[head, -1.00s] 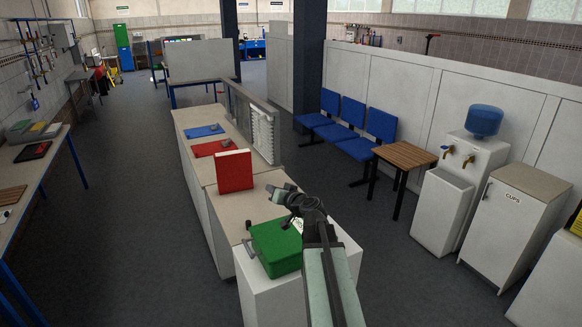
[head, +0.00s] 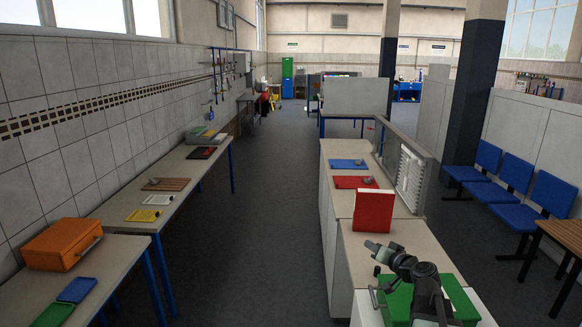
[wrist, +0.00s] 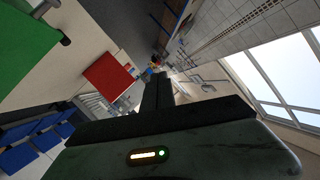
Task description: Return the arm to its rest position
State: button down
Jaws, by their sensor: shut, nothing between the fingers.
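My gripper (head: 372,247) is shut and empty. In the head view it shows at the lower right, pointing left, with my folded-looking dark wrist joints behind it. It is raised in front of or above the green box (head: 396,305), which is partly hidden by my arm. In the wrist view my dark fingers (wrist: 157,92) are together, with nothing between them. The green box shows there at the upper left (wrist: 22,42). I cannot tell the exact gap between arm and box.
A red box (head: 373,212) stands on the counter beyond my gripper. Blue chairs (head: 516,174) and a wooden table (head: 566,236) stand at right. The floor aisle between tables and counter is clear.

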jog(key=s+a+f+n+g+y+b, duration=0.1)
jog(key=s+a+f+n+g+b, duration=0.3)
jog(key=a+f, duration=0.6)
jog(key=s+a+f+n+g+b, duration=0.2)
jog(key=s+a+f+g, duration=0.35)
jog(key=a+f, duration=0.5)
jog(key=s+d+f+m+g+h, duration=0.1)
jog(key=s+d+f+g+h, duration=0.1)
jog(key=s+d, duration=0.2)
jog(key=s+d+f+m+g+h, duration=0.2)
jog(key=s+d+f+g+h, duration=0.1)
jog(key=s, duration=0.6)
jog(key=shift+s+d+f, duration=0.15)
jog(key=shift+s+d, duration=0.05)
jog(key=shift+d, duration=0.45)
